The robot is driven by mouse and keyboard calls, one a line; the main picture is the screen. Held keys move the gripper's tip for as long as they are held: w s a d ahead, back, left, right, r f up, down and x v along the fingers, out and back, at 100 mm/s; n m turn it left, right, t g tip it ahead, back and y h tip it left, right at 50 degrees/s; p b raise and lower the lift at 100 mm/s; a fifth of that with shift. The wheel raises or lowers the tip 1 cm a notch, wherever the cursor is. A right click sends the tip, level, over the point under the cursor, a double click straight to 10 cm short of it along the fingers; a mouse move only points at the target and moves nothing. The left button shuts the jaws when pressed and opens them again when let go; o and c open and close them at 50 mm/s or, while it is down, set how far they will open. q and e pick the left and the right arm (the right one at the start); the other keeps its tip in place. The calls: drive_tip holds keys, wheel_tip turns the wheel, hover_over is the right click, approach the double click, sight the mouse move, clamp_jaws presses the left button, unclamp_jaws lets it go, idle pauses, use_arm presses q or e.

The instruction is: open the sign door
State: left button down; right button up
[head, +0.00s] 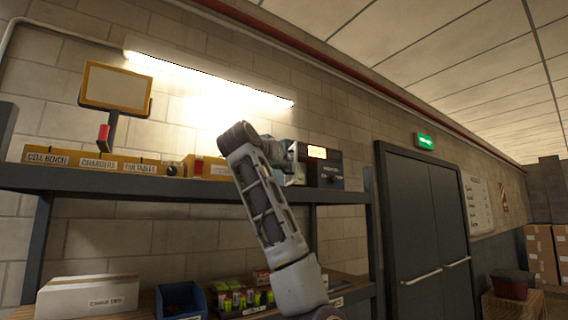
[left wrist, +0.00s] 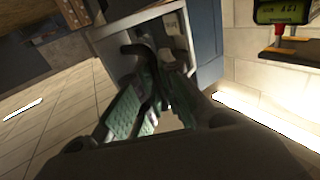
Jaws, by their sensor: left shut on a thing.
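My left gripper (head: 294,150) is in front of a small grey-blue box (head: 297,178) on the upper shelf, and my arm hides much of the box. In the left wrist view the gripper (left wrist: 150,88) is shut on a dark curved handle-like piece (left wrist: 134,48) at the box's front. The box (left wrist: 207,42) looks open on that side, with pale parts inside. I cannot tell whether this piece belongs to the sign door. A yellow-framed panel (head: 118,86) stands above the shelf at the left. My right gripper is not in view.
A black device with an orange display (head: 325,167) stands right beside the box. The shelf (head: 75,180) carries yellow labelled bins. Below are a white carton (head: 87,297) and a blue bin (head: 181,299). A grey double door (head: 425,225) and green sign (head: 425,141) are at the right.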

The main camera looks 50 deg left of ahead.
use_arm(q)
drive_tip(key=c, duration=1.6)
unclamp_jaws()
drive_tip(key=shift+s+r, duration=0.15)
drive_tip(key=shift+o, duration=0.2)
drive_tip(key=shift+d, duration=0.1)
drive_tip(key=v, duration=1.2)
